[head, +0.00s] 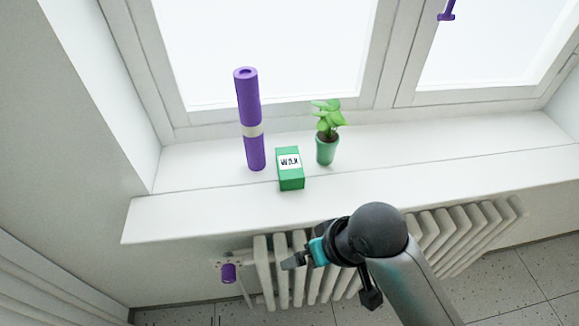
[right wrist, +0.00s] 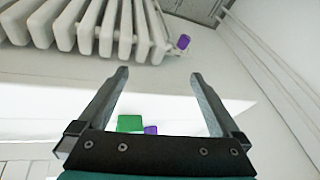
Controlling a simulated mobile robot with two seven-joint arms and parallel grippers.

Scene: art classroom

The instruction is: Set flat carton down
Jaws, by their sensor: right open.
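The green carton (head: 290,181) with a white WAX label rests on the white windowsill (head: 210,205), near its front edge. Its labelled face shows toward the camera. It stands free, with nothing holding it. My right gripper (head: 290,262) is below the sill's front edge, in front of the radiator, apart from the carton. In the right wrist view my right gripper (right wrist: 160,75) has its fingers spread with nothing between the tips. A green patch of the carton (right wrist: 130,123) shows low between the fingers, near the gripper's base. My left gripper is not in view.
A purple roll with a pale band (head: 253,105) stands just left of the carton. A potted plant (head: 326,148) stands to its right, farther back. The radiator (head: 300,280) with a purple valve knob (head: 229,273) is below the sill. The sill's right part is clear.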

